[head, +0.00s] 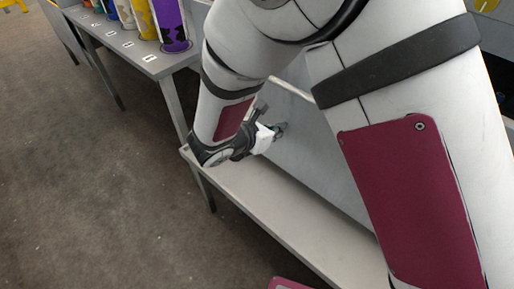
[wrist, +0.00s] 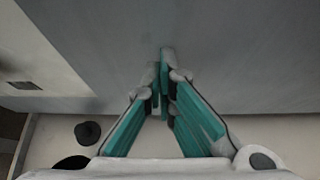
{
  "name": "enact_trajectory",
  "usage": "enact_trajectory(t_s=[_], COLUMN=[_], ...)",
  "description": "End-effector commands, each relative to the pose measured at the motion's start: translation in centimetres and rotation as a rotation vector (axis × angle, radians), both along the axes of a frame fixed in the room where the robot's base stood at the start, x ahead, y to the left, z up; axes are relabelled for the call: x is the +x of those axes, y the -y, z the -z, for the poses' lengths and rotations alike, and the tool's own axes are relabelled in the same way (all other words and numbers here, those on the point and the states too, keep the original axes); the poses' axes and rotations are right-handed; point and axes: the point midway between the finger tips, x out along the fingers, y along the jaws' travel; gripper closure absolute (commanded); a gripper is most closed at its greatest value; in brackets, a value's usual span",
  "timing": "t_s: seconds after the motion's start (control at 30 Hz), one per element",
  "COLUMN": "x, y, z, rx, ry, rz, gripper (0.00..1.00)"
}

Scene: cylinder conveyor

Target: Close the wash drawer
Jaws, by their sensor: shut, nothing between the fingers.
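A large flat grey panel (head: 310,143), which looks like the front of the wash drawer, stands above a pale ledge in the head view. It fills the upper part of the wrist view (wrist: 235,50). My gripper (head: 281,128) is at this panel, at its left part. In the wrist view, the teal fingers (wrist: 163,85) are together with nothing between them, and their tips point at the grey surface. I cannot tell whether they touch it. My arm hides much of the panel, and I cannot tell how far the drawer is open.
The pale ledge (head: 285,205) runs below the panel. A grey table (head: 160,62) at the upper left bears several coloured cylinders, with a purple one (head: 172,25) nearest. The brown floor (head: 90,190) at left is clear. Dark round shapes (wrist: 87,132) show at lower left of the wrist view.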

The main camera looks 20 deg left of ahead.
Motion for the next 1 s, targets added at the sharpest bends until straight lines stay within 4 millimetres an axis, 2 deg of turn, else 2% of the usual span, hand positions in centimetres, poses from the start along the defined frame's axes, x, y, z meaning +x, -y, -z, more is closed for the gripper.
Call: enact_trajectory(t_s=[0.03,0.1,0.7,1.0], x=[1.5,3.3,18.7,24.7], y=[0.7,1.5,7.9,10.4], z=[0.2,0.2,0.1,0.1], rx=[0.000,0.001,0.002,0.000], ry=[0.003,0.004,0.003,0.001], rz=[0.006,0.006,0.004,0.001], gripper=[1.00,1.00,1.00,1.00])
